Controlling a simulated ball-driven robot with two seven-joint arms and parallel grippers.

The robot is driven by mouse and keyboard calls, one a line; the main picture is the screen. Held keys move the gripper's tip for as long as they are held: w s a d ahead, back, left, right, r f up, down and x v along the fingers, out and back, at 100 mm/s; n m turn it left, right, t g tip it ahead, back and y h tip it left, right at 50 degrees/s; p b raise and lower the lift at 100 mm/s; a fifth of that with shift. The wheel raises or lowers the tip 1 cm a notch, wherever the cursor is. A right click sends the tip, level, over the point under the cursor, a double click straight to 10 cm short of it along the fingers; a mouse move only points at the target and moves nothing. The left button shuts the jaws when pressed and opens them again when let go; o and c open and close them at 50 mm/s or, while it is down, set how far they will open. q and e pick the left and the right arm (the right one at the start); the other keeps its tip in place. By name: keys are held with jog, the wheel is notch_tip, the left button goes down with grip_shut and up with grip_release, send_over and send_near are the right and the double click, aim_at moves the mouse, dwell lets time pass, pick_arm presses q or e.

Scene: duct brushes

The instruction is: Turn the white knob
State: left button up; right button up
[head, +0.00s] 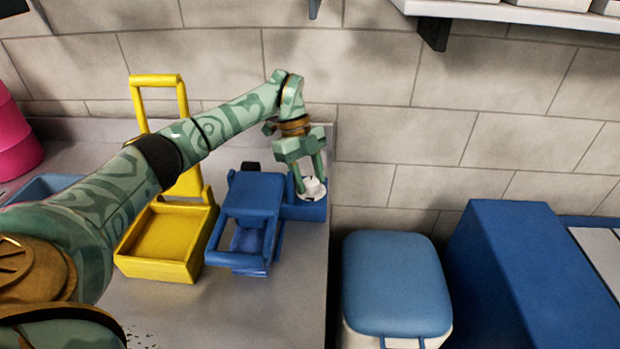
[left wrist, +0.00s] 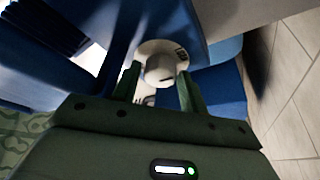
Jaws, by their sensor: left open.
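The white knob (head: 313,188) sits on a round white base on the right part of a blue device (head: 250,195) on the grey counter. My left gripper (head: 309,183) is above it, pointing down, with its fingers around or just beside the knob. In the left wrist view, the knob (left wrist: 160,70) lies between the two open fingertips (left wrist: 158,82), with dark marks on its white base. I cannot tell whether the fingers touch it. My right gripper is not in view.
A yellow tray-like holder (head: 165,243) with an upright frame stands left of the blue device. The counter edge (head: 328,270) is close on the right. Beyond it are a blue-lidded bin (head: 395,280) and a larger blue box (head: 530,270). A tiled wall (head: 390,130) is behind.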

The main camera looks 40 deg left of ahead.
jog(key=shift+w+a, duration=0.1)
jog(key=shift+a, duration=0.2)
pick_arm(q)
jog(key=c, duration=0.7)
